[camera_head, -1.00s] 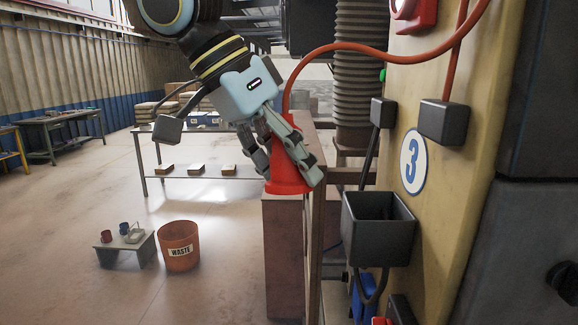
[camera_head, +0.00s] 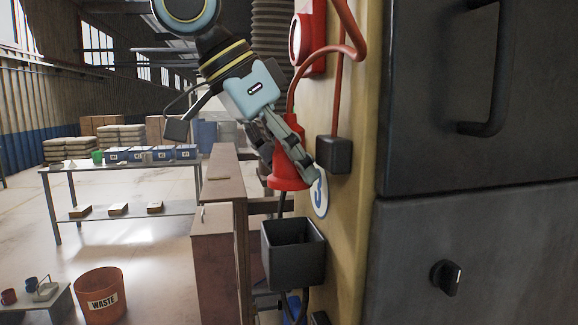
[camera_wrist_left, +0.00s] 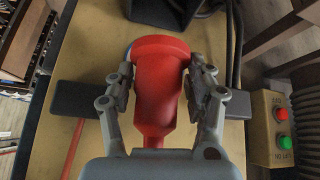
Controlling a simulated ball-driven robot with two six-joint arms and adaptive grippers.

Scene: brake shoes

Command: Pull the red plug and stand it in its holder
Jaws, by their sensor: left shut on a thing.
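The red plug (camera_head: 288,178) hangs roughly upright, wide end down, in my left gripper (camera_head: 286,155). The gripper's fingers are shut on either side of it. The left wrist view shows the plug (camera_wrist_left: 158,85) between the two fingers of the left gripper (camera_wrist_left: 160,75). A red cable (camera_head: 340,48) loops up from its top. The black open-topped holder (camera_head: 293,262) is fixed to the yellow panel, below the plug in the head view, with a gap between them. My right gripper is out of view.
A red socket housing (camera_head: 312,40) and a dark block (camera_head: 334,155) sit on the yellow panel (camera_head: 355,215) near the gripper. Dark cabinet doors (camera_head: 475,225) stand at right. A button box (camera_wrist_left: 278,125) shows in the wrist view. A waste bin (camera_head: 101,298) stands at lower left.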

